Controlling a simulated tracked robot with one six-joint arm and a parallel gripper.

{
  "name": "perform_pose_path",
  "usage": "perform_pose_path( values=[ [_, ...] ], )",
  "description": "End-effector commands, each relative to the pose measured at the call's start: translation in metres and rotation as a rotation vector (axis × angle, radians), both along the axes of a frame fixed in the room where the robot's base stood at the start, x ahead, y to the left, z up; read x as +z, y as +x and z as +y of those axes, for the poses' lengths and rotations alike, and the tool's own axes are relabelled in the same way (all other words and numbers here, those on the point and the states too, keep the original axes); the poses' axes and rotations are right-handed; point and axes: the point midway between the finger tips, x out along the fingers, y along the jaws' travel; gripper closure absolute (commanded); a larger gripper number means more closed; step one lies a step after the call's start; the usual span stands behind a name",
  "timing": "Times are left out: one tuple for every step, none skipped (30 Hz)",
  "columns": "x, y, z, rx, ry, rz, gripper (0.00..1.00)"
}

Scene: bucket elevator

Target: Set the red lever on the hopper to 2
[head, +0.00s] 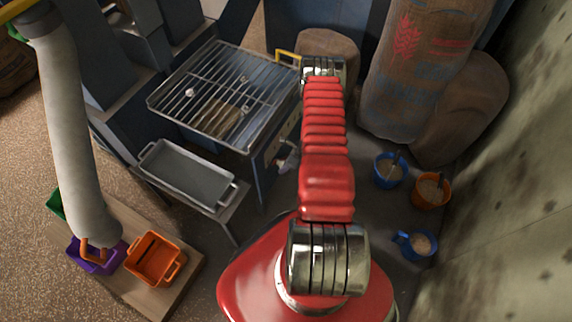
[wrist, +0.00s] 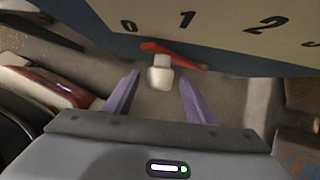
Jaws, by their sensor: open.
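The red lever (wrist: 180,54) is on the blue hopper front in the wrist view, just below a cream scale plate (wrist: 215,22) marked 0, 1 and 2, with part of another mark at the right edge. A pale block-like knob (wrist: 160,76) sits at the lever. I cannot tell the exact setting. My gripper (wrist: 160,100) is open, one purple finger on each side of the knob's near end, with gaps and no clear contact. In the head view the hopper (head: 262,178) stands under a wire grate (head: 225,90); my red arm hides the gripper and lever.
A metal tray (head: 187,175) sits on a stand before the hopper. Orange (head: 155,260) and purple (head: 95,258) bins stand on a board under a grey pipe (head: 75,130). Blue (head: 389,172) and orange (head: 430,190) buckets and sacks (head: 415,70) stand at right near the wall.

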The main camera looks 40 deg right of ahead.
Motion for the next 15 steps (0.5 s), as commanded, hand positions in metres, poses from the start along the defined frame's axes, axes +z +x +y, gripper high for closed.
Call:
perform_pose_path(
  values=[
    [-0.0030, 0.0012, 0.0007, 0.001, 0.000, 0.000, 0.49],
    [-0.0042, 0.0018, 0.0007, 0.001, 0.000, 0.000, 0.49],
    [-0.0055, 0.0025, 0.0008, 0.001, 0.000, 0.000, 0.49],
    [-0.0063, 0.0027, 0.0010, 0.001, 0.000, 0.000, 0.49],
    [-0.0067, 0.0029, 0.0010, 0.000, 0.000, 0.000, 0.49],
    [-0.0071, 0.0029, 0.0012, 0.000, 0.000, 0.000, 0.49],
    [-0.0073, 0.0030, 0.0012, 0.000, 0.000, 0.000, 0.49],
    [-0.0073, 0.0030, 0.0012, 0.000, 0.000, 0.000, 0.49],
    [-0.0072, 0.0030, 0.0012, 0.000, 0.000, 0.000, 0.49],
    [-0.0071, 0.0029, 0.0012, 0.000, 0.000, 0.000, 0.49],
    [-0.0071, 0.0029, 0.0012, 0.000, 0.000, 0.000, 0.49],
    [-0.0070, 0.0029, 0.0011, 0.000, 0.000, 0.000, 0.49],
    [-0.0070, 0.0029, 0.0011, 0.000, 0.000, 0.000, 0.49],
    [-0.0070, 0.0029, 0.0011, 0.000, 0.000, 0.000, 0.51],
    [-0.0070, 0.0029, 0.0011, 0.000, 0.000, 0.000, 0.54]
  ],
)
